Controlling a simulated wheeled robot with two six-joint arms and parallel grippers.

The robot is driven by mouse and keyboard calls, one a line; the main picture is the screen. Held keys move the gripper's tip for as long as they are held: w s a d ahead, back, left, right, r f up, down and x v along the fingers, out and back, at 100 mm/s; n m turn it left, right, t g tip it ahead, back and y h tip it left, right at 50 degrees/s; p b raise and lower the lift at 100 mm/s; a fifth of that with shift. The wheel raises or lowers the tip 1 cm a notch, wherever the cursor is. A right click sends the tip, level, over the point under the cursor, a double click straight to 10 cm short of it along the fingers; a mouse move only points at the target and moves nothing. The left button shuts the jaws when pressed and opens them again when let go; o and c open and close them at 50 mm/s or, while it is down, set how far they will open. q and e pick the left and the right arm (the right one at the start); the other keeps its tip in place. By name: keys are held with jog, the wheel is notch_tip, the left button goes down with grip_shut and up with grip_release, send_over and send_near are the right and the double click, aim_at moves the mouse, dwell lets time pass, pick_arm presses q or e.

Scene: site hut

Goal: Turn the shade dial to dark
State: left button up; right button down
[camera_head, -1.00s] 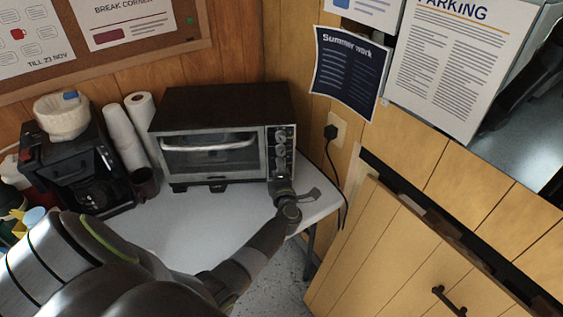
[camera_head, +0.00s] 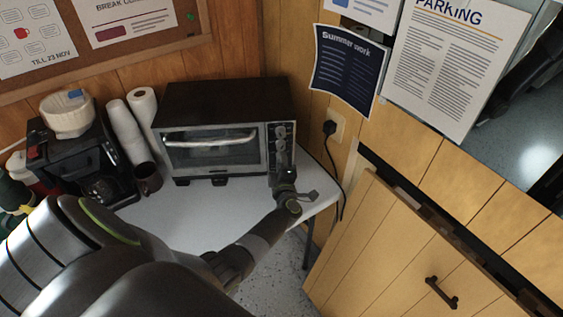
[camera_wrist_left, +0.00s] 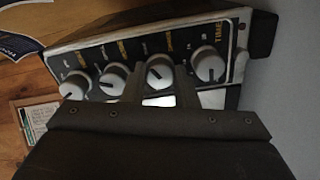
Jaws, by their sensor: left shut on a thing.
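The toaster oven (camera_head: 230,100) stands on the white table, with a dark control panel (camera_head: 281,131) on its right side. In the left wrist view the panel carries several pale round dials in a row. The rightmost dial (camera_wrist_left: 208,63) is beside the printed word TIME; the other labels are too blurred to read surely. My left gripper (camera_head: 283,172) is at the lower part of the panel. In the left wrist view its fingers (camera_wrist_left: 159,84) are shut on the dial beside the TIME dial (camera_wrist_left: 159,68). My right gripper is not in view.
A plug (camera_head: 330,128) with a hanging cord is on the wall at right. A wooden cabinet door (camera_head: 400,250) stands right of the table. The table front is clear.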

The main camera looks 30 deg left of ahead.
pick_arm(q)
jog(key=o, duration=1)
